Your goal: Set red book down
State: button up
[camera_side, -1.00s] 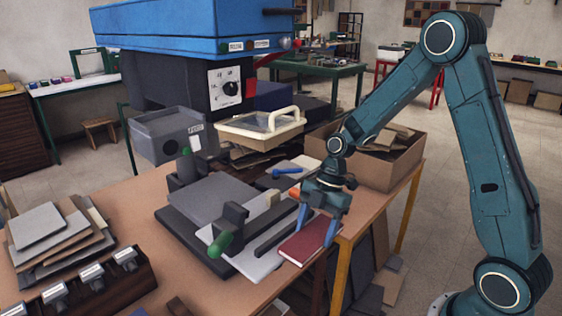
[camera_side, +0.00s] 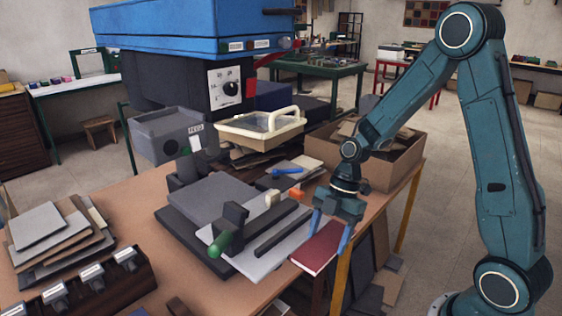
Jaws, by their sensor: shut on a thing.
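The red book (camera_side: 314,256) is a flat, dark red cover near the right front edge of the worktable, lying level with its pale page edge showing. My gripper (camera_side: 328,243) points down over it, with one blue finger at its left side and one at its right side, shut on the book. I cannot tell whether the book touches the table or hangs just above it; its right part reaches the table's edge.
A cardboard box (camera_side: 385,165) stands behind my gripper. Board stacks (camera_side: 55,240) and a dark tool rack (camera_side: 95,285) are at the left.

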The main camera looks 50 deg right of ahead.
aim_at(328, 240)
jog(key=shift+r, duration=0.1)
jog(key=shift+r, duration=2.05)
jog(key=w+d+m+t+h, duration=0.1)
jog(key=w+d+m+t, duration=0.1)
jog(key=w+d+m, duration=0.7)
jog(key=w+d+m+t+h, duration=0.15)
jog(key=w+d+m, duration=0.35)
jog(key=d, duration=0.7)
jog(key=w+d+m+h, duration=0.2)
jog(key=d+m, duration=0.2)
jog(key=d, duration=0.5)
jog(key=w+d+m+h, duration=0.2)
jog(key=w+d+m, duration=0.15)
jog(key=d, duration=0.55)
jog(key=shift+m+t, duration=0.35)
jog(key=shift+m, duration=0.2)
jog(key=f, duration=2.1)
jog(key=shift+s+d, duration=0.25)
jog(key=shift+s, duration=0.15)
jog(key=shift+f, duration=2.1)
